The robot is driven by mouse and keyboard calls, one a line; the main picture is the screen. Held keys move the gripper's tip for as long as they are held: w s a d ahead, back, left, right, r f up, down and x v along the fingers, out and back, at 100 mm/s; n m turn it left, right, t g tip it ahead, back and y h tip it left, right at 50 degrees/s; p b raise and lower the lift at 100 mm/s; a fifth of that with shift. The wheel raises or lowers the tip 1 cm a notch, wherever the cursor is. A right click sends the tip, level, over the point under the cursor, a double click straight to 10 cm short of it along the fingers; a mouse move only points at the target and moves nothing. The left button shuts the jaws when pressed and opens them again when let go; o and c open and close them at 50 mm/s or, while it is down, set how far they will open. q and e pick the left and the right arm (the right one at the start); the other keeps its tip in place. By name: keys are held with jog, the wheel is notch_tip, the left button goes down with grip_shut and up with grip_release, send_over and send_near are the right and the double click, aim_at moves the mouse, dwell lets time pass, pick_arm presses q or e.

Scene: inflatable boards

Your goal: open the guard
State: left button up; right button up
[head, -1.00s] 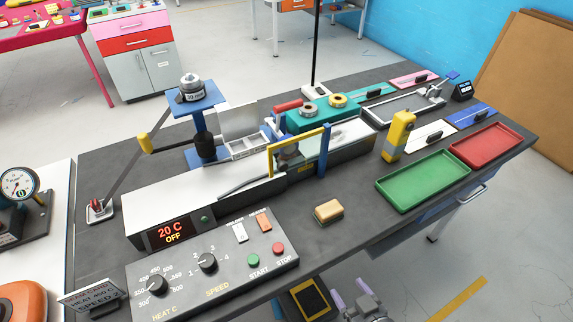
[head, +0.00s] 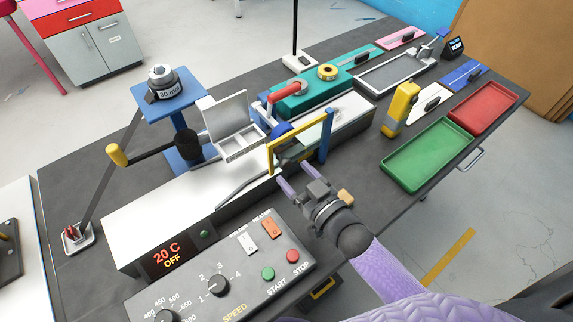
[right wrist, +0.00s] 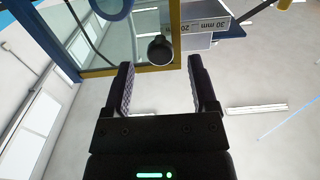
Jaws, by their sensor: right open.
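The guard is a clear panel in a yellow frame (head: 296,133) with a blue post at its right, standing upright over the white machine bed (head: 165,210). My right gripper (head: 297,178) is open and empty, just in front of the guard's lower part in the head view. In the right wrist view my open fingers (right wrist: 162,88) point at the guard's yellow bar (right wrist: 105,71). A dark round knob (right wrist: 160,49) lies just beyond the gap between the fingertips, not held. I cannot tell whether the fingers touch the guard. My left gripper is not in view.
A control panel (head: 235,275) with dials and buttons is in front. A yellow upright device (head: 399,107), green tray (head: 428,155) and red tray (head: 484,107) stand to the right. A crank press (head: 180,112) is left.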

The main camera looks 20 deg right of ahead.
jog(key=shift+x, duration=1.45)
jog(key=shift+c, duration=0.2)
grip_shut()
